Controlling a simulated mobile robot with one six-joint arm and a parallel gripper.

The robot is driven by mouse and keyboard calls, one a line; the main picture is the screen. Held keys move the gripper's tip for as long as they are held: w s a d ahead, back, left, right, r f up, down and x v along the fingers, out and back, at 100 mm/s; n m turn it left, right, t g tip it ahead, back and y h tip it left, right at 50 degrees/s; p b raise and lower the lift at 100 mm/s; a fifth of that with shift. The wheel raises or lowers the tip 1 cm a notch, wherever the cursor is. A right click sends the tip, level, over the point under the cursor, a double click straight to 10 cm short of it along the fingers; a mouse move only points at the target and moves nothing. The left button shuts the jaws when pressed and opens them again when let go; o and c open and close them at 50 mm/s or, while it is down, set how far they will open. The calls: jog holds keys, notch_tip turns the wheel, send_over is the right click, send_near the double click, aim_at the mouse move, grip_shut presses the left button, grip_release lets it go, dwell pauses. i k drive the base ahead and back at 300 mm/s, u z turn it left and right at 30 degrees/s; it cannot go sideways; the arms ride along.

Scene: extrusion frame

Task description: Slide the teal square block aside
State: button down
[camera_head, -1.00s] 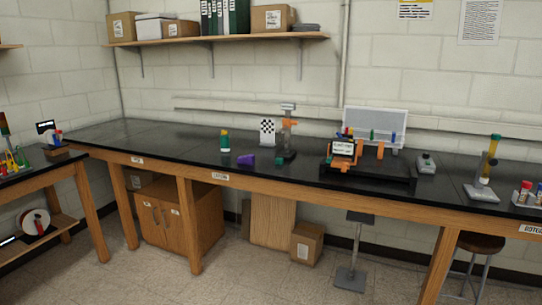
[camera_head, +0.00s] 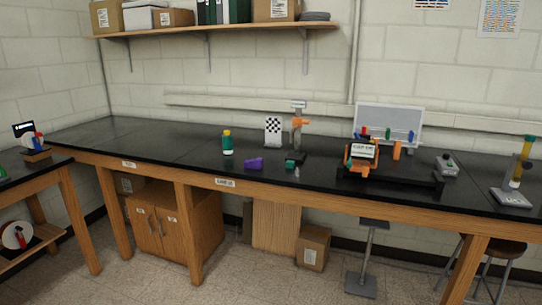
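A small teal block (camera_head: 291,162) lies on the black benchtop (camera_head: 190,150), at the foot of an upright stand with an orange clamp (camera_head: 299,122). It is small in the picture, and I cannot tell whether it touches the stand's dark base. A purple block (camera_head: 254,163) lies to its left, apart from it. My gripper is not in view.
A green bottle with a yellow cap (camera_head: 227,143) stands left of the purple block. A checkered board (camera_head: 273,132) stands behind. An orange and black rig (camera_head: 361,157) is to the right. The bench front near the blocks looks clear, with open floor before it.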

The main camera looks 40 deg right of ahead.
aim_at(290, 164)
jog(key=z, duration=0.05)
jog(key=i, duration=1.55)
jog(key=z, duration=0.4)
